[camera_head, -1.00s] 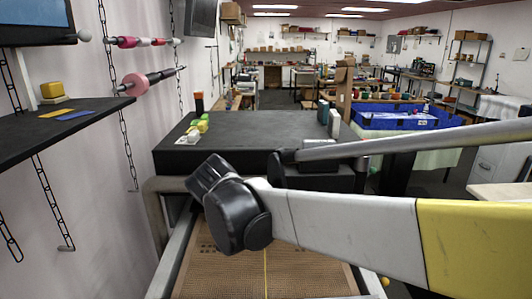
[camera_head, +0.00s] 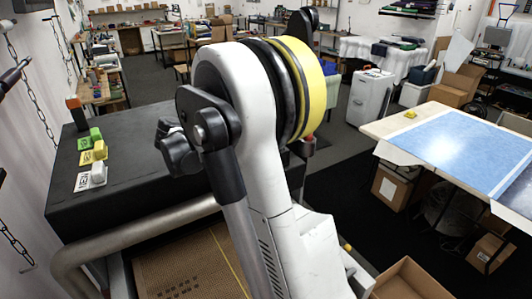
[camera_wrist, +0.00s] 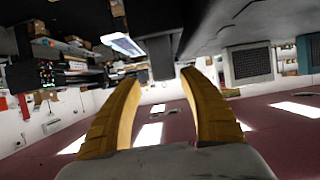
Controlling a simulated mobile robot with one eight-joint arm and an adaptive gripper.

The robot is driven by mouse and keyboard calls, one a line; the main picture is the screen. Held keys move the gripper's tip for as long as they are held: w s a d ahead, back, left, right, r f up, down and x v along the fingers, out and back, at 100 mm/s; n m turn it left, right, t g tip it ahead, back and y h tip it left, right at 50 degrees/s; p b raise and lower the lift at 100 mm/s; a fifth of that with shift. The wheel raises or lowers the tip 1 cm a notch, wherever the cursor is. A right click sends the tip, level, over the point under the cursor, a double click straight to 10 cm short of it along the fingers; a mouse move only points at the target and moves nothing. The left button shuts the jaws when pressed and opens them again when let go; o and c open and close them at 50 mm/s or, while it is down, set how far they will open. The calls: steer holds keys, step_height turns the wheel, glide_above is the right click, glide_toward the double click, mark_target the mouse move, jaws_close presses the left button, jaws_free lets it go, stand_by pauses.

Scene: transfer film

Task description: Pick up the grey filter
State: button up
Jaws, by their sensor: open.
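In the wrist view, which is upside down, my gripper (camera_wrist: 161,80) has its two yellow fingers spread wide with nothing held between them. A grey-framed panel with a dark mesh face (camera_wrist: 250,63), which looks like the grey filter, stands on the dark surface to the right of the fingers, apart from them. A similar teal-framed panel (camera_wrist: 308,52) is at the right edge, partly cut off. In the head view my arm fills the middle, and neither the filter nor my fingers can be made out.
A black bench top (camera_head: 135,190) lies left of my arm, with green, yellow (camera_head: 98,150) and white blocks along its left side. A table with a blue sheet (camera_head: 450,150) stands at right. An open cardboard box (camera_head: 405,280) is at the lower right. Dark floor lies between.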

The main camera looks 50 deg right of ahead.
steer(key=x, duration=0.5)
steer(key=shift+w+d, duration=0.15)
steer(key=shift+w, duration=0.25)
jaws_close()
